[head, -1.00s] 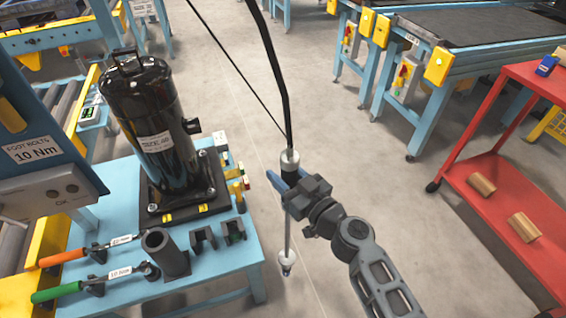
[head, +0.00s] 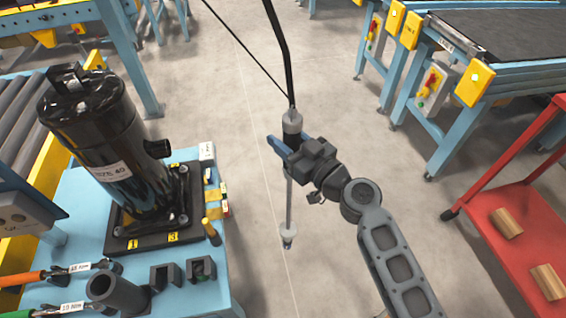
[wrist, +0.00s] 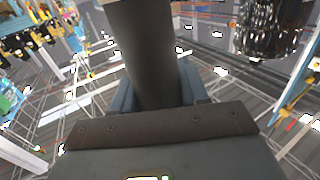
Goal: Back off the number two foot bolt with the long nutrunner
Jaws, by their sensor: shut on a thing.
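My gripper (head: 284,150) is shut on the dark grip of the long nutrunner (head: 289,200). The tool hangs upright over the bare floor, its thin shaft ending in a socket, right of the blue bench and apart from it. In the wrist view its dark body (wrist: 150,60) fills the space between the fingers. The black compressor (head: 105,145) stands on a dark base plate (head: 150,233) on the bench. Yellow tags marked 1 and 3 show at the plate's front edge. I cannot make out the number two foot bolt; the compressor hides the plate's far left part.
The blue bench (head: 75,215) also bears a dark tube holder (head: 118,293), two small dark holders, and orange and green handled wrenches at its front. A cable rises from the nutrunner. A red cart (head: 500,205) with wooden blocks stands right. Floor between is clear.

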